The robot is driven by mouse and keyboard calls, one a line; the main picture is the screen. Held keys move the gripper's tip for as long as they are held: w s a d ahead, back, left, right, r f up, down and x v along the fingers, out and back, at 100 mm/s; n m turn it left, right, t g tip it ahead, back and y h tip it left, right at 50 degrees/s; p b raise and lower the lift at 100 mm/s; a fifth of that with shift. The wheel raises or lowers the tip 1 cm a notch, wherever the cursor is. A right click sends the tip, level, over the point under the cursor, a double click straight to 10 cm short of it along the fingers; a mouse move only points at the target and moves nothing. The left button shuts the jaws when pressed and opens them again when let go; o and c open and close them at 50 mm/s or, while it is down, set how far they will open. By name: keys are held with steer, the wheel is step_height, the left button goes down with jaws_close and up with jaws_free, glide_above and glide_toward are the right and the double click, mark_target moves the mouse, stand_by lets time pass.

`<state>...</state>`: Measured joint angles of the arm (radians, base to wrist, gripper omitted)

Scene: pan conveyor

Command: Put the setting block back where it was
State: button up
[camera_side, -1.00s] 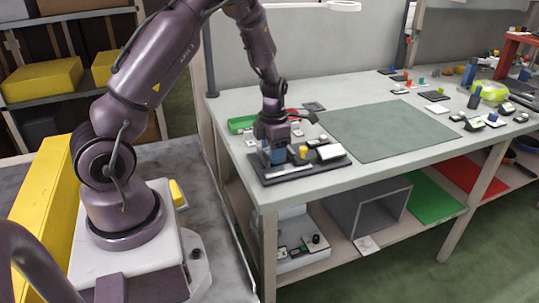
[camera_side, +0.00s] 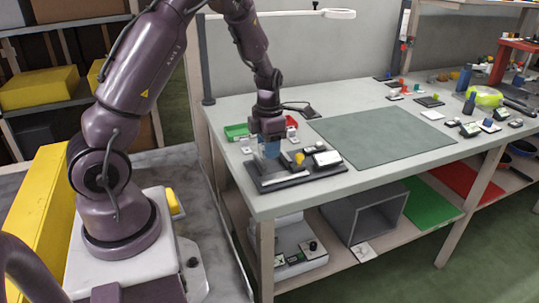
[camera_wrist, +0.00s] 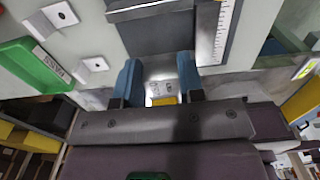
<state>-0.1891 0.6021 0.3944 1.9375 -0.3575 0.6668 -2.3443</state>
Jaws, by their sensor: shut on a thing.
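My gripper (camera_side: 270,154) hangs, fingers down, over the left rear part of a dark fixture (camera_side: 290,181) on the bench. In the wrist view its two blue fingers (camera_wrist: 159,88) stand on either side of a light grey block (camera_wrist: 160,72), which I take for the setting block, and are shut on it. A small yellow patch shows at the block's near end. The block is hidden in the side view. The fixture has a yellow knob (camera_side: 299,158) and a white-faced unit (camera_side: 327,158). Whether the block touches the fixture cannot be told.
The green tray also shows in the wrist view (camera_wrist: 35,68), near small white plates (camera_wrist: 60,15) and a ruler scale (camera_wrist: 216,35). A clear green mat (camera_side: 380,138) lies to the right.

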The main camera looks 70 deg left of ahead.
steer(key=s+d+r, duration=0.7)
steer(key=s+r, duration=0.2)
steer(key=s, duration=0.3)
steer(key=w+d+f+m, duration=0.1)
steer(key=w+d+m, duration=0.5)
steer(key=m, duration=1.2)
steer(key=w+d+f+m, duration=0.2)
steer(key=w+d+m, duration=0.4)
steer(key=m, duration=1.2)
steer(key=shift+w, duration=1.05)
